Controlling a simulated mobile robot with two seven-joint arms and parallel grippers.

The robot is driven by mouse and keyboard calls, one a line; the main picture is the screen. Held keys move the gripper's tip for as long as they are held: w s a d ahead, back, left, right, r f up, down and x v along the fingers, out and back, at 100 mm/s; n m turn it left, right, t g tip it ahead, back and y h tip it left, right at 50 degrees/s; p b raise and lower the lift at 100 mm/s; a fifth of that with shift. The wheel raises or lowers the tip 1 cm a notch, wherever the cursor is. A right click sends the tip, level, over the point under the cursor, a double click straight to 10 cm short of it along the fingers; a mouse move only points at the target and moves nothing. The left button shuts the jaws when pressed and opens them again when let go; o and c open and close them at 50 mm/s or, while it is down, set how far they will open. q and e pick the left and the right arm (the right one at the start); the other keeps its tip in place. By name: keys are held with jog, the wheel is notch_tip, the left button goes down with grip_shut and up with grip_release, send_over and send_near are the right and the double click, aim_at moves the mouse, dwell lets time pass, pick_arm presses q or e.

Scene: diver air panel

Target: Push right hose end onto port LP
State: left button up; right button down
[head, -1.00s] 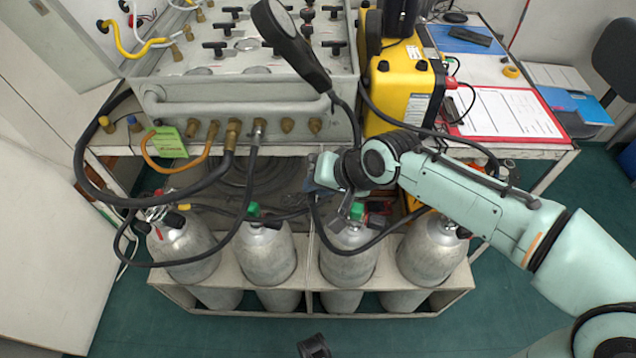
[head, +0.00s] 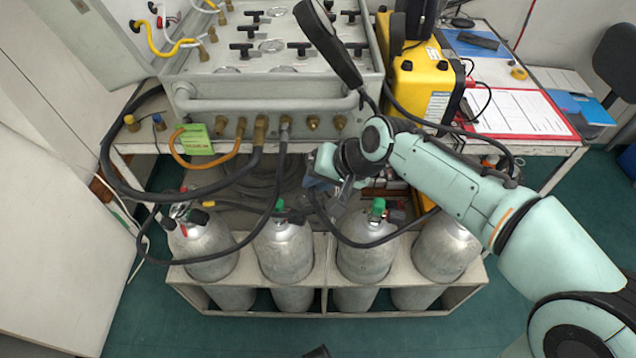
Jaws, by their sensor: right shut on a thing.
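The air panel (head: 270,106) stands on the bench, with a row of brass ports along its lower front edge. Two ports at the right of the row, a bare one (head: 312,122) and another bare one (head: 340,123), have nothing on them. I cannot read which is LP. My right gripper (head: 322,178) is below these ports, apart from them, in front of the bench edge. It is shut on the right hose end, which is mostly hidden by the jaws. The black hose (head: 352,242) hangs from it in a loop. My left gripper does not show clearly.
Other hoses, an orange one (head: 205,163) and a thick black one (head: 150,195), sit on the ports further left. Several grey cylinders stand in a rack (head: 327,275) below. A yellow case (head: 412,85) and a red clipboard (head: 570,130) lie on the bench right.

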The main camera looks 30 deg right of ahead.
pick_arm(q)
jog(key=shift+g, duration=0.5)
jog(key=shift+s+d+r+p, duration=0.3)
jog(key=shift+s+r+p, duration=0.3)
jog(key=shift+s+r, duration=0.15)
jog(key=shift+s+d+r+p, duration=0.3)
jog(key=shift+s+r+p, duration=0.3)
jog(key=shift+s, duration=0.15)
pick_arm(e)
jog(key=shift+w+d, duration=0.6)
jog(key=shift+w, duration=0.4)
jog(key=shift+w+d, duration=0.6)
jog(key=shift+w, duration=0.4)
jog(key=shift+w+d, duration=0.6)
jog(key=shift+w, duration=0.4)
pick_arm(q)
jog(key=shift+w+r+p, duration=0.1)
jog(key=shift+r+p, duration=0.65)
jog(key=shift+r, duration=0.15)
pick_arm(e)
jog(key=shift+w+d, duration=0.3)
jog(key=shift+w, duration=0.2)
jog(key=shift+w+d, duration=0.3)
jog(key=shift+w, duration=0.2)
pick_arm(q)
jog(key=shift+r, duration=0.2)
pick_arm(e)
jog(key=shift+w+d+r, duration=0.1)
jog(key=shift+w+d, duration=0.05)
jog(key=shift+d, duration=0.05)
